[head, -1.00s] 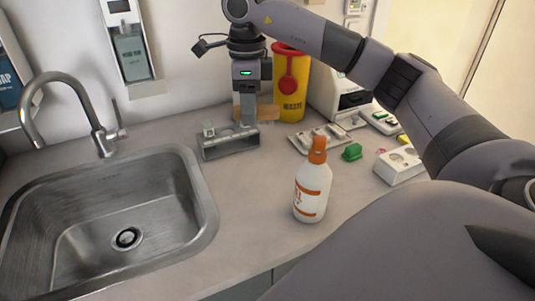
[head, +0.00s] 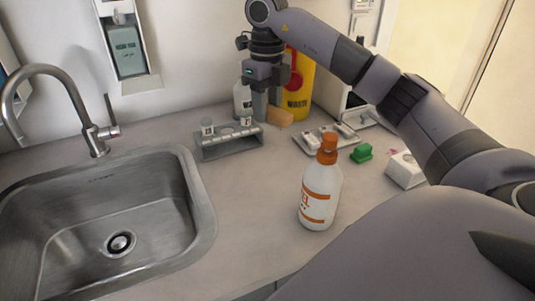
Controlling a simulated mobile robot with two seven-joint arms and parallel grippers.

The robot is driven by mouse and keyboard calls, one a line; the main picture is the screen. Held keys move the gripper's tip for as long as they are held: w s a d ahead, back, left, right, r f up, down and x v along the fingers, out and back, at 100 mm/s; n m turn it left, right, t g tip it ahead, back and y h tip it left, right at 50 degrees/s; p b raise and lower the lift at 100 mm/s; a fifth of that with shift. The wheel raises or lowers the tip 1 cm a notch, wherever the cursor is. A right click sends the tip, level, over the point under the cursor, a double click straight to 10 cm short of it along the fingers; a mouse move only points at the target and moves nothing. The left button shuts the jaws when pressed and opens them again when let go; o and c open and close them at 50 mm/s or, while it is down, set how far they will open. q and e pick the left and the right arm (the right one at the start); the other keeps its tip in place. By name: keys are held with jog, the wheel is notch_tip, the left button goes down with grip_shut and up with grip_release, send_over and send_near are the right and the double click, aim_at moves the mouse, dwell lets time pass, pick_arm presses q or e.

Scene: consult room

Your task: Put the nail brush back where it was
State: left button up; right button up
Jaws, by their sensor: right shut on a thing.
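A tan, wood-coloured block (head: 281,117), which looks like the nail brush, is at the back of the counter in front of the yellow waste bin. Its bristles cannot be made out. My right gripper (head: 265,108) points down and is shut on its left end, hiding that part. Whether the block touches the counter is hard to tell. My left gripper is not in view.
A rack with vials (head: 228,144) stands left of the gripper, a white bottle (head: 242,100) behind it. The yellow bin (head: 300,85) is close behind.

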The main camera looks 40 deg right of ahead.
jog(key=b, duration=0.1)
send_over(267, 161)
notch_tip(267, 161, down, 6)
jog(key=shift+d+f, duration=0.1)
jog(key=shift+f, duration=2.45)
jog(key=shift+f, duration=0.2)
jog(key=o, duration=1)
jog(key=shift+r, duration=0.15)
